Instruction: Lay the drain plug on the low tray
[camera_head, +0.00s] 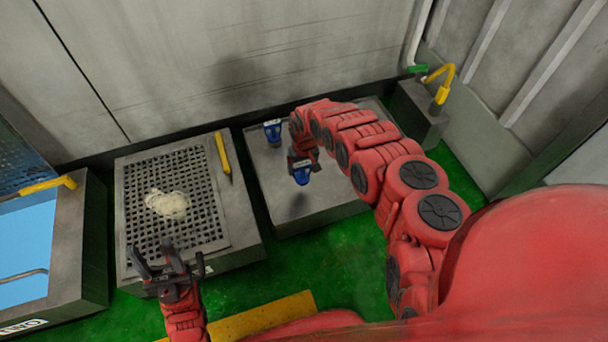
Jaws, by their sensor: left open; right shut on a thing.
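My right gripper (301,160) is shut on a small blue piece (301,176), which looks like the drain plug. The piece hangs over a flat grey slab (330,205) that looks like the low tray, with a dark shadow below it; contact with the slab cannot be told. A second, similar blue piece (272,131) is at the slab's back left. My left gripper (158,257) is open and empty at the front edge of a grated box. My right arm covers the slab's right part.
The grated box (240,240) holds a pale lump (166,203) and a yellow-handled tool (222,155). A blue-filled tank (75,270) stands at the left. A grey block with a yellow pipe (441,80) stands back right. Green floor (240,293) shows in front.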

